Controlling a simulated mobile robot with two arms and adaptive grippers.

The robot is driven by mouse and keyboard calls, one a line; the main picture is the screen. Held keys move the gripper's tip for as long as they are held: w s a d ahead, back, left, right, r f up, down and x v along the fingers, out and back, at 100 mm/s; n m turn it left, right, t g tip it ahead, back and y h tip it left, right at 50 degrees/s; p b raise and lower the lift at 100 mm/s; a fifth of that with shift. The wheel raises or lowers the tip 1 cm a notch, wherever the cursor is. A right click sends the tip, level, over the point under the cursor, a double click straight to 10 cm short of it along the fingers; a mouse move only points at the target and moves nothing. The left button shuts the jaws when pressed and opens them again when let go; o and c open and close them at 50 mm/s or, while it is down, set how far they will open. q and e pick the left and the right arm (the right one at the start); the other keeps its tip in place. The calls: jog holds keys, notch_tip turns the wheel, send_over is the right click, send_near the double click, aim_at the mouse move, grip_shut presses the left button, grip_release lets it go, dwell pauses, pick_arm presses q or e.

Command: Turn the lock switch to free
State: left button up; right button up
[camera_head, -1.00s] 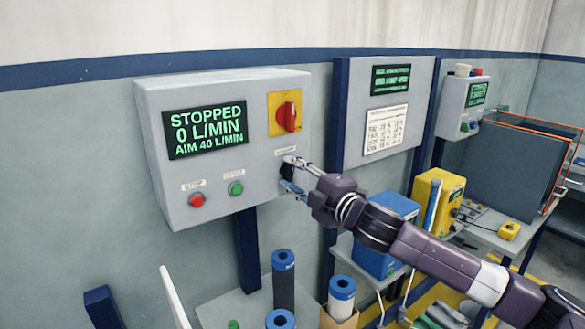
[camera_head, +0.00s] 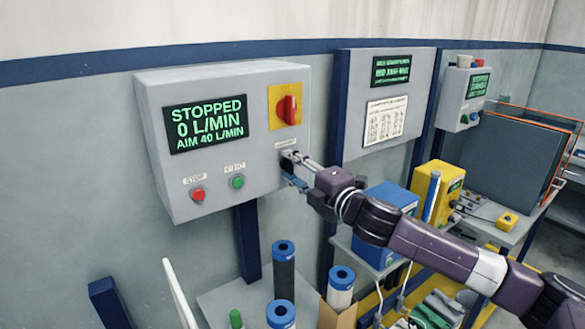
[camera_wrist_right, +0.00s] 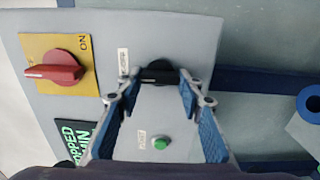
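The grey control box (camera_head: 160,100) hangs on the wall at left centre in the head view. A small black knob (camera_wrist_right: 158,72), which I take to be the lock switch, is on its face. It shows in the right wrist view, with its wide handle lying across the picture. My right gripper (camera_head: 290,168) is at the box's lower right corner and hides most of the knob in the head view. In the wrist view the fingers of the gripper (camera_wrist_right: 158,85) are apart, one on each side of the knob; I cannot tell whether they touch it. My left gripper is not in view.
A red rotary switch on a yellow plate (camera_wrist_right: 82,47) is near the knob. A green button (camera_wrist_right: 161,143) and a red button (camera_head: 197,194) are on the box. Its screen (camera_head: 205,123) reads STOPPED, 0 L/MIN. Blue-capped cylinders (camera_head: 284,270) stand below.

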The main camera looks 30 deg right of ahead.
jog(key=o, duration=0.5)
jog(key=shift+s, duration=0.15)
jog(key=shift+s+d, duration=0.25)
jog(key=shift+s, duration=1.7)
jog(key=shift+s+d, duration=0.25)
jog(key=shift+s, duration=1.65)
jog(key=shift+s+d, duration=0.25)
jog(key=shift+s, duration=1.7)
